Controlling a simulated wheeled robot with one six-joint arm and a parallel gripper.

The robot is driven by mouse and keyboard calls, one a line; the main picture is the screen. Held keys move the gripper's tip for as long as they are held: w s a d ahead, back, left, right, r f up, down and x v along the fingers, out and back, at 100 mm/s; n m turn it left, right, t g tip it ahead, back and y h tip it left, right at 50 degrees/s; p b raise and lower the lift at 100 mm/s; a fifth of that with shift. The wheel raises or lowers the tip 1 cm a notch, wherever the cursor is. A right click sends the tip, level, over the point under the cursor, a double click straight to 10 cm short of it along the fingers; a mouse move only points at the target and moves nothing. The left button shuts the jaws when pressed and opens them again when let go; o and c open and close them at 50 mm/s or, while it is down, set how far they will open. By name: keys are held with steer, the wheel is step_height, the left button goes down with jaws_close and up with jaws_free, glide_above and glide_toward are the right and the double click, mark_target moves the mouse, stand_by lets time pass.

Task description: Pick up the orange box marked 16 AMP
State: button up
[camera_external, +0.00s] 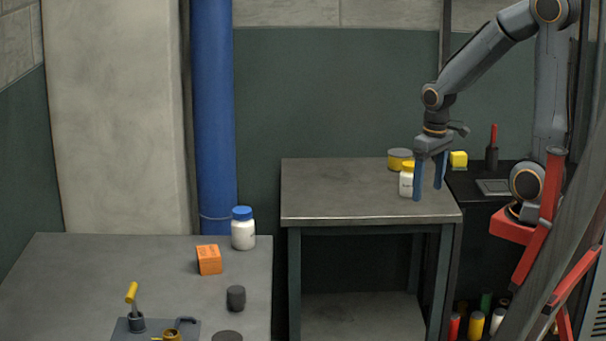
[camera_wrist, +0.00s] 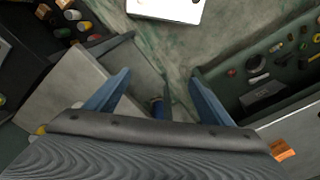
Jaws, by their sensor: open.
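The orange box (camera_external: 209,260) sits on the left grey table, left of the white bottle with the blue cap. The print on it is too small to read. An orange thing (camera_wrist: 283,150) at the lower right of the wrist view looks like the same box, partly hidden by my gripper body. My gripper (camera_external: 429,190) hangs fingers down over the right-hand metal table, far to the right of the box. Its two blue fingers are apart and nothing is between them; they also show in the wrist view (camera_wrist: 162,72).
The left table (camera_external: 60,270) also holds a white bottle (camera_external: 243,230), a dark cylinder (camera_external: 236,298) and a yellow-handled tool (camera_external: 132,294). A yellow-capped bottle (camera_external: 406,182) stands close beside my gripper. The metal table (camera_external: 335,190) is otherwise mostly clear. A blue pipe (camera_external: 213,110) rises behind the tables.

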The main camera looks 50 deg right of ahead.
steer(key=w+a+r+n+t, duration=0.1)
steer(key=w+a+r+n, duration=0.3)
steer(key=w+a, duration=0.75)
steer(key=n+y+p, duration=0.3)
steer(key=n+y, duration=0.1)
steer(key=n, duration=0.4)
glide_toward(209, 251)
steer(key=shift+t, duration=0.3)
steer(key=shift+s+d+x, duration=0.1)
steer(key=shift+s+x, duration=0.05)
steer(key=shift+x, duration=0.75)
steer(key=shift+s+d+x, duration=0.1)
steer(key=shift+s+x, duration=0.1)
steer(key=shift+x, duration=0.7)
steer(key=shift+s+x, duration=0.15)
steer(key=shift+x, duration=0.75)
steer(key=shift+w+p+x, duration=0.2)
steer(key=shift+p+x, duration=1.15)
steer(key=shift+x, duration=1.4)
steer(key=shift+a, duration=0.15)
steer(key=c, duration=1.2)
